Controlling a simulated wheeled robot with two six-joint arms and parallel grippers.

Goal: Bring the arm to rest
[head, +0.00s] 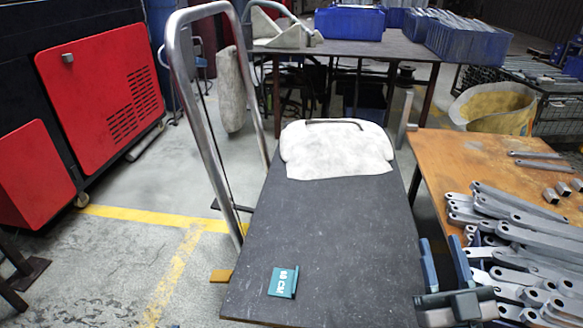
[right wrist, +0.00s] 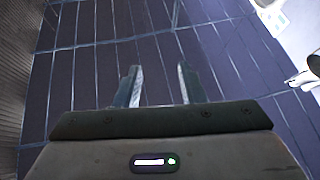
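My right gripper (head: 441,241) is at the lower right of the head view, its two blue-grey fingers pointing up and apart. It is beside the cart's right edge and the wooden table's left part, in front of the metal brackets (head: 540,236). In the right wrist view the gripper (right wrist: 159,68) also shows its two fingers apart, with nothing between them. Behind them is a dark surface crossed by pale lines. My left gripper is in neither view.
A dark flatbed cart (head: 320,240) with a metal handle (head: 183,75) fills the middle. It carries a white sack (head: 335,150) and a small teal block (head: 283,282). The wooden table (head: 450,160) stands at the right. Red cabinets (head: 100,80) are at the left, with open floor between.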

